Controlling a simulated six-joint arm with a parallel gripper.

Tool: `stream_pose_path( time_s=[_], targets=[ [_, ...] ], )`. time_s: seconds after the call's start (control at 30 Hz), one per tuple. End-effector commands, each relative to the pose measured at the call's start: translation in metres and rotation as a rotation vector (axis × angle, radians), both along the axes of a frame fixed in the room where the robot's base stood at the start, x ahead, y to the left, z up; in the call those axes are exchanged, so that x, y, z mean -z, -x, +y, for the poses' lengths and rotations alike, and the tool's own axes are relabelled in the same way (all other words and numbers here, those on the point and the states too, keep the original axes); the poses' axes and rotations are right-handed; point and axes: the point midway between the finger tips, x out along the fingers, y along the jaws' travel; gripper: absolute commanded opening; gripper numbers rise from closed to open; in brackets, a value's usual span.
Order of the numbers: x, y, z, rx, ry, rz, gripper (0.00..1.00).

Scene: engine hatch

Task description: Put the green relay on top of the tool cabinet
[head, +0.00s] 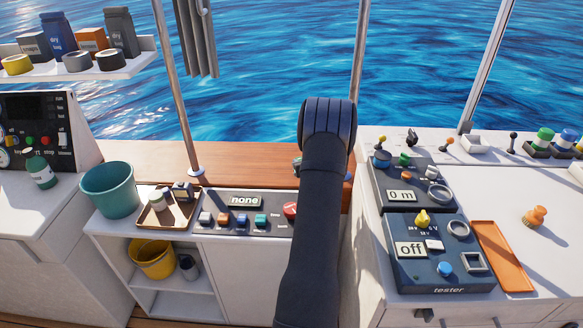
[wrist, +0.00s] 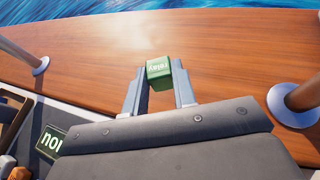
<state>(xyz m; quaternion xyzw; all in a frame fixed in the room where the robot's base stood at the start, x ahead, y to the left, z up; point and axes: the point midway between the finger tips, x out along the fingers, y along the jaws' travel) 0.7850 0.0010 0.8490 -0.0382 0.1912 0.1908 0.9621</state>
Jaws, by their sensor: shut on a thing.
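The green relay (wrist: 159,72), a small block with white lettering, is between the fingertips of my gripper (wrist: 158,88) in the wrist view. My gripper is shut on it. Behind them is the brown wooden ledge (wrist: 220,50); I cannot tell the height of the relay above it. In the head view my dark arm hides the relay and nearly all of the gripper. No cabinet is labelled as the tool cabinet. A white cabinet with drawer fronts (head: 62,228) stands at the left, with a green-white bottle (head: 41,172) on its top.
A teal bucket (head: 110,190), a brown tray (head: 168,208) and a panel reading "none" (head: 243,221) fill the middle counter. A loaded shelf (head: 120,68) overhangs at upper left. The tester (head: 433,255) and an orange tray (head: 500,257) are at right. Metal posts (head: 178,90) rise from the ledge.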

Motion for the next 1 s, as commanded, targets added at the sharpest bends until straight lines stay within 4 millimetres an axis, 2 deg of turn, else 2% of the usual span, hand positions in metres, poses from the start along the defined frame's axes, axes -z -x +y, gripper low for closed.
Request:
stream_pose_path(
  time_s=[0.03,0.1,0.3,0.47,0.67,0.77,0.87,1.0],
  targets=[
    [-0.008,0.005,-0.012,0.004,0.000,-0.001,0.00],
    [-0.017,0.012,-0.025,0.004,0.001,-0.002,0.00],
    [-0.034,0.026,-0.051,0.001,-0.001,0.000,0.00],
    [-0.040,0.031,-0.059,0.000,0.000,0.000,0.00],
    [-0.042,0.032,-0.061,-0.001,0.001,0.000,0.00],
    [-0.050,0.032,-0.061,0.000,0.000,-0.002,0.00],
    [-0.071,0.032,-0.061,-0.001,0.002,-0.005,0.00],
    [-0.117,0.032,-0.061,-0.001,0.004,-0.007,0.00]
  ],
)
